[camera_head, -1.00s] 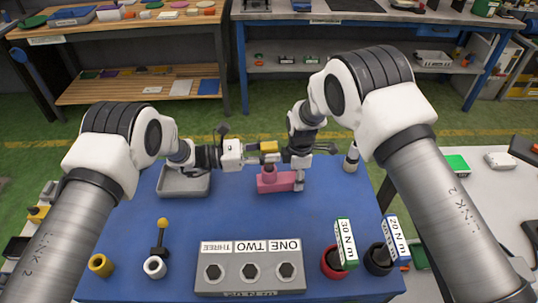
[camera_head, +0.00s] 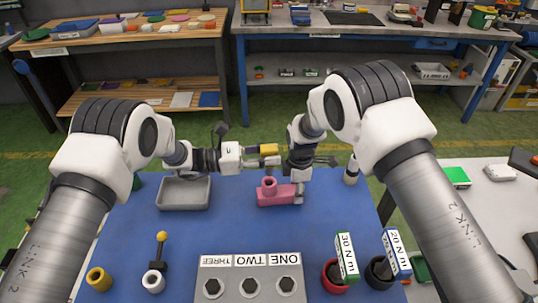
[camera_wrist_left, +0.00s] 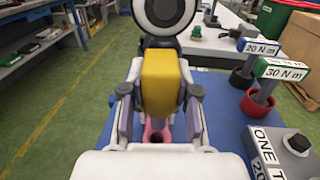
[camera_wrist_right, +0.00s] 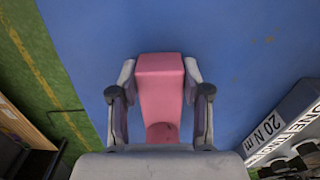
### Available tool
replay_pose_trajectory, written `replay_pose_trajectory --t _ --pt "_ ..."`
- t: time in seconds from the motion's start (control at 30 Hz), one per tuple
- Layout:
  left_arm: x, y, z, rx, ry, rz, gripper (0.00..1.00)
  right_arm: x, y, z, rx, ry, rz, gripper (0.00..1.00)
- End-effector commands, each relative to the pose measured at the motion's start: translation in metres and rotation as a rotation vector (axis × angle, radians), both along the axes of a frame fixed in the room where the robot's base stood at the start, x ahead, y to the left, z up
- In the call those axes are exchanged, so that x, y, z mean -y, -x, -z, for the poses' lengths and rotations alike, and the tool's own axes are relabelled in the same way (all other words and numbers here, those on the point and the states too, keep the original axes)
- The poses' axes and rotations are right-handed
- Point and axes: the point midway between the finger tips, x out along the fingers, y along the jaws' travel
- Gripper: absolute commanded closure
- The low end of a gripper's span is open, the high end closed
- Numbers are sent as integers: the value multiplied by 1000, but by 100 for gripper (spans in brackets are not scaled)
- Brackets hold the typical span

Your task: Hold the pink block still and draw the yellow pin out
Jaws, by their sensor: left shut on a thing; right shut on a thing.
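The pink block (camera_head: 277,198) lies on the blue table, with a round collar (camera_head: 269,184) on top. My right gripper (camera_head: 298,190) is shut on the block's right end; its fingers flank the pink end (camera_wrist_right: 160,85) in the right wrist view. My left gripper (camera_head: 264,158) is shut on the yellow pin (camera_head: 268,149), above and behind the collar. The left wrist view shows the pin's yellow head (camera_wrist_left: 160,82) between the fingers and the collar's dark opening (camera_wrist_left: 157,137) below. The pin appears clear of the collar; its lower part is hidden.
A grey tray (camera_head: 183,205) stands left of the block. In front are a grey socket case (camera_head: 231,289), a green 30 N m tool (camera_head: 346,257), a blue-white 20 N m tool (camera_head: 396,248), and yellow (camera_head: 99,279) and white (camera_head: 153,282) rings. The middle of the table is clear.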

Motion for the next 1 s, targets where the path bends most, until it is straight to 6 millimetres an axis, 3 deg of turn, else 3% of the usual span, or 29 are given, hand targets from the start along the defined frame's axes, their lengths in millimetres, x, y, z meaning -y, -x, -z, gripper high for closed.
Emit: replay_pose_trajectory --t 0.53,0.8,0.83,0.9,1.0 --pt "0 0 -47 3 1 0 100 0 1 1 -2 0 0 100" --pt "0 0 -50 0 1 0 100 0 1 1 -2 0 0 100" --pt "0 0 -50 0 1 0 100 0 1 1 -2 0 0 49" --pt "0 0 -50 1 1 0 100 0 1 1 -1 0 0 24" --pt "0 0 -50 1 1 0 100 0 0 1 -1 0 0 23"
